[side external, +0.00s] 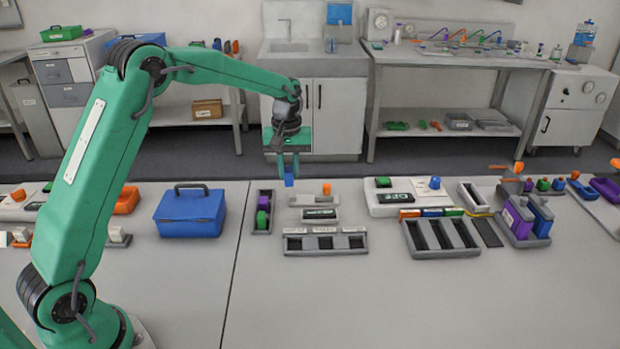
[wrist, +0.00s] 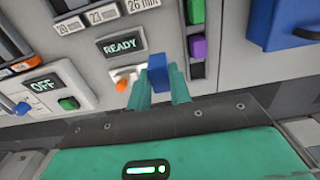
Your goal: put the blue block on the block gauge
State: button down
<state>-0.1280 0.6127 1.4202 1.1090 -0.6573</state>
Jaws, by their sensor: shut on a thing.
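My gripper (side external: 287,163) is shut on the blue block (side external: 289,181) and holds it in the air above the far part of the bench. In the wrist view the blue block (wrist: 158,72) sits between my two green fingertips (wrist: 159,93). What looks like the block gauge (side external: 308,200) is a small pale unit with an orange knob and a dark display. The block is above and left of it in the side view, clearly apart. In the wrist view the gauge's display (wrist: 122,42) reads READY, and the block shows just right of it.
A narrow rack (side external: 255,225) with purple and green blocks stands left of the gauge. A three-slot sorting tray (side external: 290,252), labelled in mm, lies in front. A blue toolbox (side external: 190,215) stands at left. A unit reading OFF (side external: 400,190) stands right. The front bench is clear.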

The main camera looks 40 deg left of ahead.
jog(key=w+a+f, duration=0.1)
jog(key=w+f, duration=0.1)
jog(key=w, duration=0.5)
jog(key=shift+w+a+f, duration=0.15)
jog(key=shift+f, duration=0.2)
jog(key=shift+f, duration=0.2)
send_over(305, 199)
jog(key=shift+f, duration=2.95)
jog(key=shift+f, duration=0.25)
jog(key=c, duration=1.2)
grip_release()
jog(key=shift+w+r, duration=0.1)
notch_tip(305, 199, up, 8)
jog(key=shift+f, duration=0.2)
